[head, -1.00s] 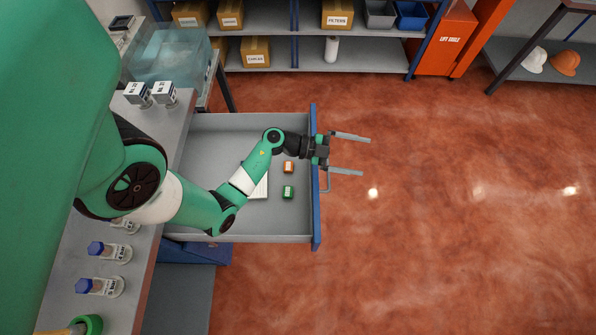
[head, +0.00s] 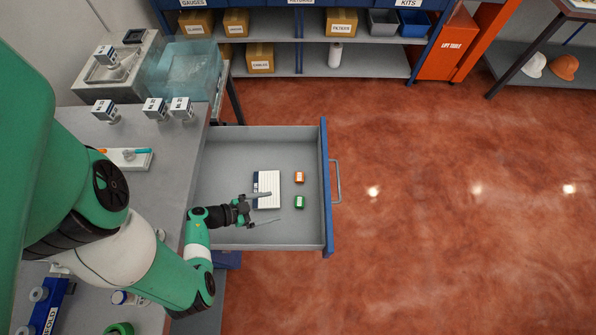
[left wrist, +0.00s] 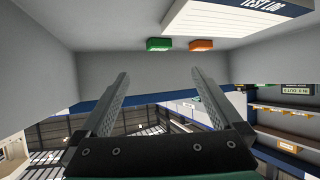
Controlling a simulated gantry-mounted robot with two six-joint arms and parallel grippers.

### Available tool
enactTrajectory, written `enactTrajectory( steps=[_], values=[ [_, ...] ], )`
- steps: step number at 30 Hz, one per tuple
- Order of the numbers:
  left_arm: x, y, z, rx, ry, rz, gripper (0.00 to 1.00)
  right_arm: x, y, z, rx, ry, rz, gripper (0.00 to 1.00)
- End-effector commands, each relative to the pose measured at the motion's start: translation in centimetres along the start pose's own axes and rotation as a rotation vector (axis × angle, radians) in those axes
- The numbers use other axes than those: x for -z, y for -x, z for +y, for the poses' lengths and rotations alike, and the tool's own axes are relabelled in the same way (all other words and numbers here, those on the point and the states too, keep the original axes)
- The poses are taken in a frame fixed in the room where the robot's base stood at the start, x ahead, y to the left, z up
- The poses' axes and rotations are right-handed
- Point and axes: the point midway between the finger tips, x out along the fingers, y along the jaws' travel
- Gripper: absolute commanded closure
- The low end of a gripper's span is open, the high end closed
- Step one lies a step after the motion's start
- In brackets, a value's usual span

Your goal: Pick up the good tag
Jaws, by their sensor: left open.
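A green tag (head: 299,202) and an orange tag (head: 299,177) lie apart on the floor of the open drawer (head: 225,160). Any wording on them is too small to read, so I cannot tell which is marked good. In the left wrist view, the green tag (left wrist: 158,44) and the orange tag (left wrist: 201,45) show beyond my fingertips. My left gripper (head: 273,207) is open and empty, over the drawer to the left of the green tag. It also shows in the left wrist view (left wrist: 160,75). My right gripper is out of view.
A white test log (head: 268,183) lies in the drawer to the left of the tags, close to my upper finger. The drawer's blue front (head: 326,190) and grey walls stand around them. Bottles and labelled blocks (head: 155,108) stand on the bench at left.

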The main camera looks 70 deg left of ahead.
Motion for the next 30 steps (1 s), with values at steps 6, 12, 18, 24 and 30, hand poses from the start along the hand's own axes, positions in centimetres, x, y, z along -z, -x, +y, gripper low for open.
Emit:
enactTrajectory(
  steps=[6, 12, 18, 24, 30],
  values=[
    [-0.3, -0.3, 0.3, 0.0, 0.011, -0.002, 0.0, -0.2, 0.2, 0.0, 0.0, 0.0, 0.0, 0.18],
    [-0.4, -2.4, 0.4, -0.007, 0.006, -0.002, 0.0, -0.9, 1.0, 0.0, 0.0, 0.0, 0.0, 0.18],
    [-0.5, -5.0, 0.3, -0.004, 0.004, -0.002, 0.0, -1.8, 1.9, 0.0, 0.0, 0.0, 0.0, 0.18],
    [-0.3, -6.4, 0.2, 0.001, 0.009, -0.001, 0.0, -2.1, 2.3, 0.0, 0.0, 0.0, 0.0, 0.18],
    [-0.4, -6.8, 0.2, 0.002, 0.008, -0.001, 0.0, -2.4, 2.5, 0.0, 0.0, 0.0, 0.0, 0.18]
  ],
)
